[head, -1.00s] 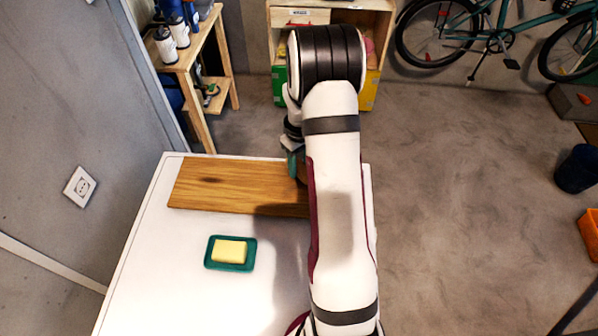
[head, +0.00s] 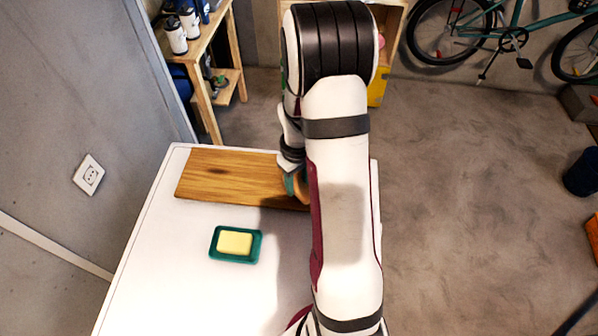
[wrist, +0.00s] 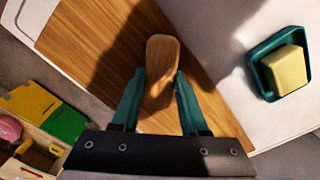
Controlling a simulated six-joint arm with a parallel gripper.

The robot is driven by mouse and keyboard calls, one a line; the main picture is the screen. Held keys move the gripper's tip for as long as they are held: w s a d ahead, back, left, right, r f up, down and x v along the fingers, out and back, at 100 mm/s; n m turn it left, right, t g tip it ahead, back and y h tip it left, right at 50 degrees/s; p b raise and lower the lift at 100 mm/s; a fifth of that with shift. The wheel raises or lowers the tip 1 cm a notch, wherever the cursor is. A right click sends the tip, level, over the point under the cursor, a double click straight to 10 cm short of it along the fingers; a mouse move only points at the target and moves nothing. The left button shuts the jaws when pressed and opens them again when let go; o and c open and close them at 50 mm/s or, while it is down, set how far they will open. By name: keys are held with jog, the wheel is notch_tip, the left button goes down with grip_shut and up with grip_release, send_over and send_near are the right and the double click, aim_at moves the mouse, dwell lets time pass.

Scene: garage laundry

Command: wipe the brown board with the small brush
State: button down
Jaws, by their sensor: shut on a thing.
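The brown board (head: 228,178) lies flat on the white table, and its wood grain fills much of the wrist view (wrist: 92,42). My gripper (wrist: 160,80) is shut on the small brush (wrist: 161,66), whose brown wooden body shows between the teal fingers. The brush is over the board; its bristles are hidden, so I cannot tell if it touches the wood. In the head view my gripper (head: 293,185) is at the board's right part, partly hidden by my arm.
A teal dish (head: 214,246) with a yellow block (head: 235,242) stands on the white table (head: 165,270) in front of the board. The table's front left is clear. A wooden shelf (head: 205,80) stands behind the table, and a bicycle (head: 500,38) is at the back right.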

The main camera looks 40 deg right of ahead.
jog(key=shift+s+a, duration=0.25)
jog(key=shift+s, duration=0.05)
jog(key=shift+r, duration=4.1)
